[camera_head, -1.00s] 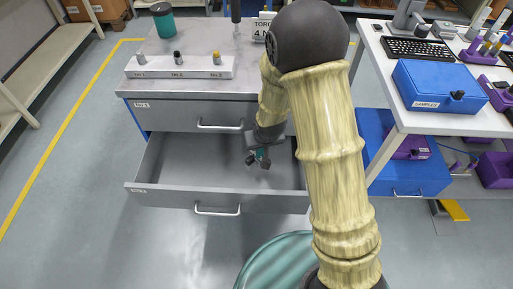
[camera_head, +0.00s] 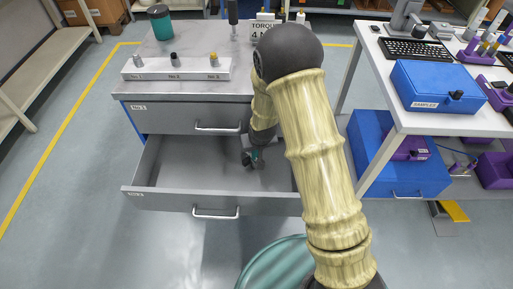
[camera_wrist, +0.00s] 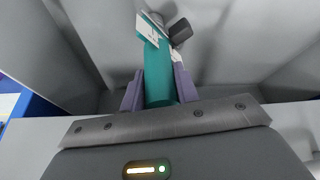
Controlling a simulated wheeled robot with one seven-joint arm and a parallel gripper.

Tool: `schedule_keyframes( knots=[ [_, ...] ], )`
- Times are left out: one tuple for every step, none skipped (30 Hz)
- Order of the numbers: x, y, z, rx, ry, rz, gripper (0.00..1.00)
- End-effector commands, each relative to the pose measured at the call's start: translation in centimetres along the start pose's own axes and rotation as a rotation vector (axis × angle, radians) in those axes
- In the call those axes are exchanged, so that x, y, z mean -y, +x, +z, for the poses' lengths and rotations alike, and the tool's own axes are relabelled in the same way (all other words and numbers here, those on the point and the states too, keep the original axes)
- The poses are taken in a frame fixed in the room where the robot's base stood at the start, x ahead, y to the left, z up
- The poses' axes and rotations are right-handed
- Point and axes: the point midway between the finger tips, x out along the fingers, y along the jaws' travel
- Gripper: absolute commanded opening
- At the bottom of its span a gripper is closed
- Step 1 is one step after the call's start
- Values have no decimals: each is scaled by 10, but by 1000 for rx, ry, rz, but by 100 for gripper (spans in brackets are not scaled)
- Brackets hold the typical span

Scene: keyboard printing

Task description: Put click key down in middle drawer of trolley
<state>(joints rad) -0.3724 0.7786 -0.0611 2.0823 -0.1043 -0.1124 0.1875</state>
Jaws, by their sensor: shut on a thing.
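The trolley's middle drawer (camera_head: 152,203) is pulled open in the head view, and its grey floor is bare apart from my gripper's area. My gripper (camera_head: 254,160) is inside the drawer's outline, toward its right side. In the wrist view my gripper (camera_wrist: 158,92) has its two purple fingers shut on the teal handle of the click key (camera_wrist: 160,75). The key's dark head and a white tag show beyond the fingers, with grey drawer surfaces around them. I cannot tell whether the key touches the drawer floor.
The closed drawer (camera_head: 165,120) above has a bar handle. On the trolley top stand a white block (camera_head: 150,73) with several pegs and a teal cup (camera_head: 161,22). A white table (camera_head: 460,121) with a blue case (camera_head: 440,85) stands at the right. Open floor lies at the left.

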Motion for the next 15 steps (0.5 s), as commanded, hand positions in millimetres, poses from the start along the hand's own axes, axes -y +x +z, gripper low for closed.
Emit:
schedule_keyframes(
  knots=[
    [0, 4, 3, 4, -1, 0, 0],
    [0, 4, 3, 3, -1, 0, 0],
    [0, 4, 3, 1, -1, 0, 0],
    [0, 4, 3, 1, -1, 0, 0],
    [0, 4, 3, 1, -1, 0, 0],
    [0, 4, 3, 1, -1, 0, 0],
    [0, 4, 3, 1, -1, 0, 0],
    [0, 4, 3, 1, -1, 0, 0],
    [0, 4, 3, 1, -1, 0, 0],
    [0, 5, 4, 1, -1, 0, 0],
    [0, 6, 4, 1, -1, 0, 0],
    [0, 7, 4, 1, -1, 0, 0],
    [0, 6, 4, 2, -1, 0, 36],
    [0, 6, 4, 2, -1, 0, 42],
    [0, 6, 4, 2, -1, 0, 50]
  ],
)
